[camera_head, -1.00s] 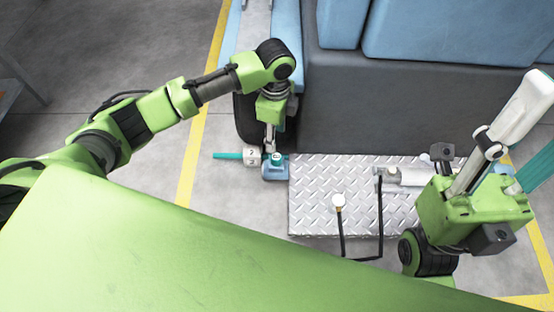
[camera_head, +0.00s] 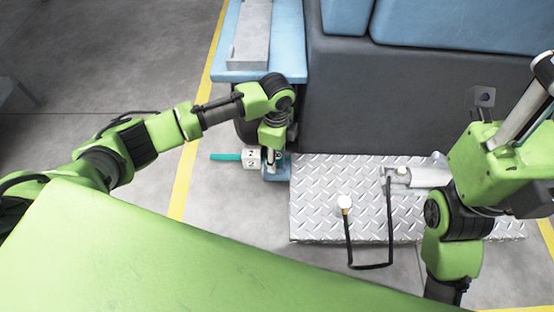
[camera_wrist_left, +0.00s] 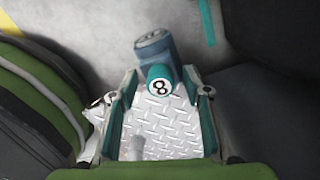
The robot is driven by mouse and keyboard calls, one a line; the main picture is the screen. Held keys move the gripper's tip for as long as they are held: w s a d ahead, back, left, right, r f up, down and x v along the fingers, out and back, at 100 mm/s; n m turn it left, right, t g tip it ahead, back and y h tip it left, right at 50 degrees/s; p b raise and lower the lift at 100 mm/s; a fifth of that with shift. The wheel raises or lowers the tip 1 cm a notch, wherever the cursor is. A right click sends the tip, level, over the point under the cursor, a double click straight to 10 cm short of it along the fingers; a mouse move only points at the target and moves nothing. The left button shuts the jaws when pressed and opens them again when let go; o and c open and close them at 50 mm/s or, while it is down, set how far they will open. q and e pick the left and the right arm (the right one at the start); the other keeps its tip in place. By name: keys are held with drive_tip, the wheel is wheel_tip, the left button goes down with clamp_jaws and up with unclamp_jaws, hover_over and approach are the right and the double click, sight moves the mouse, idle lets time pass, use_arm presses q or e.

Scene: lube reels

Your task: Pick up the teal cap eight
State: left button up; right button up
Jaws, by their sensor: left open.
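The teal cap eight (camera_wrist_left: 159,82) shows in the left wrist view, its white disc with a black 8 facing the camera. In the head view my left gripper (camera_head: 272,152) points down over the blue block (camera_head: 275,172) and mostly hides the cap.
A white numbered block (camera_head: 251,158) with a teal rod (camera_head: 225,157) stands just left of the blue block. A dark grey wall (camera_head: 400,110) rises behind.

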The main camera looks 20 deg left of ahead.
use_arm(q)
drive_tip(key=c, duration=0.9)
drive_tip(key=shift+o, duration=0.2)
drive_tip(key=shift+r, duration=0.1)
